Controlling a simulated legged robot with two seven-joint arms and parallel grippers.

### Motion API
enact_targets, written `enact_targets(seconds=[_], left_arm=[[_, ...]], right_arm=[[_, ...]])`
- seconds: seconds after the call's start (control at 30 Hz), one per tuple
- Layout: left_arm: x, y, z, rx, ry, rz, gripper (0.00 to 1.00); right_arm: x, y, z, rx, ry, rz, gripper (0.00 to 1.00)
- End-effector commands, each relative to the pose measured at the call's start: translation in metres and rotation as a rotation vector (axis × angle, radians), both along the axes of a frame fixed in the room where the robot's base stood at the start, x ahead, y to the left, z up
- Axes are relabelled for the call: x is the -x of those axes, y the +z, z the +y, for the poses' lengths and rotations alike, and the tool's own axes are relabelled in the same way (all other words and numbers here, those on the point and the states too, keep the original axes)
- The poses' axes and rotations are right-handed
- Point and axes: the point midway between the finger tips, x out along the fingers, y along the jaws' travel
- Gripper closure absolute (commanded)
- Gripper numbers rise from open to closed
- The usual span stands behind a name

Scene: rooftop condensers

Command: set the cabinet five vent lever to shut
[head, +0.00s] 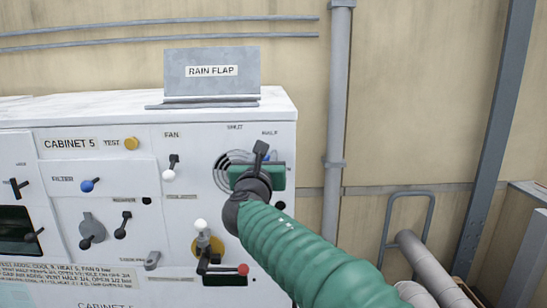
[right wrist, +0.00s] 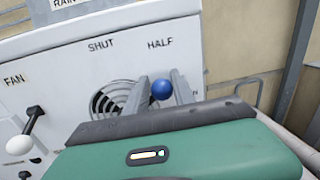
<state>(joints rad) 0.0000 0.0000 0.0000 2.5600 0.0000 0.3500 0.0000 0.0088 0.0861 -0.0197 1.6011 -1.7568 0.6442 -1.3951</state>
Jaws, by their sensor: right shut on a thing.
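Cabinet 5 (head: 68,144) is a white panel of switches and levers. Its vent lever ends in a blue knob (right wrist: 161,89), which stands below the HALF label in the right wrist view. A round vent grille (right wrist: 112,99) lies just left of the knob, below the SHUT label. My right gripper (right wrist: 162,84) is shut on the blue knob, one grey finger on each side. The lever's shaft is hidden. My left gripper is not in view.
The fan lever (head: 169,168), with a white knob, is left of the grille. A white-knobbed lever (head: 200,226) and a red-knobbed one (head: 243,269) sit below. A rain flap sign (head: 211,74) stands on top. A grey vertical pipe (head: 337,120) runs to the right.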

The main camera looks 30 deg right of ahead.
Motion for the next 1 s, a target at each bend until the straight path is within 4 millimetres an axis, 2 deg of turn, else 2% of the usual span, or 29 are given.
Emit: enact_targets(seconds=[0.53,1.0], left_arm=[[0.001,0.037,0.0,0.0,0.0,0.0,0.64],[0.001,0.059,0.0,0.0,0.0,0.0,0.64]], right_arm=[[-0.02,0.025,0.031,0.439,0.006,0.28,1.0],[-0.034,0.028,0.055,0.736,0.007,0.464,1.0]])
